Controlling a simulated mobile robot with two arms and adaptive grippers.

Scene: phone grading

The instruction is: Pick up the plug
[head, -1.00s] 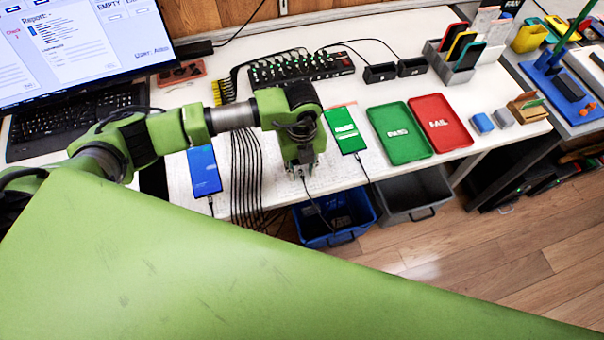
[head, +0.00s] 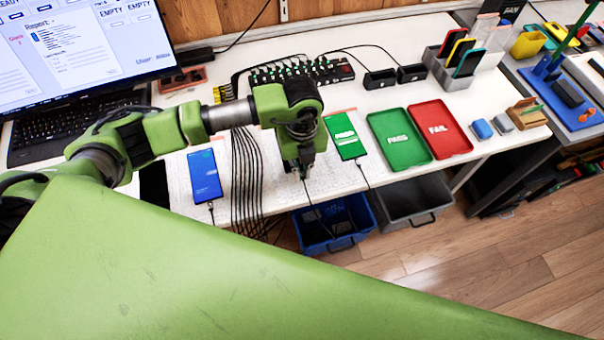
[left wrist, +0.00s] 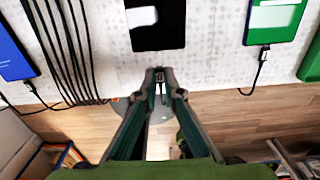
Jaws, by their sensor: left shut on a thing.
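My left gripper (head: 303,172) is over the front edge of the white table, with its fingers pointing down. In the left wrist view its fingertips (left wrist: 159,76) are together on the small plug (left wrist: 159,73), which is mostly hidden between them. A thin dark cable (head: 318,212) hangs from the fingertips below the table edge in the head view. A dark phone (left wrist: 156,25) lies just beyond the fingertips, apart from them; my arm hides it in the head view. My right gripper is not in view.
A blue-screen phone (head: 204,176) and a green-screen phone (head: 344,136), each with a cable, lie on either side. Black cables (head: 246,180) run over the edge at left. Green (head: 400,152) and red (head: 447,146) trays lie right. Bins (head: 331,243) stand below.

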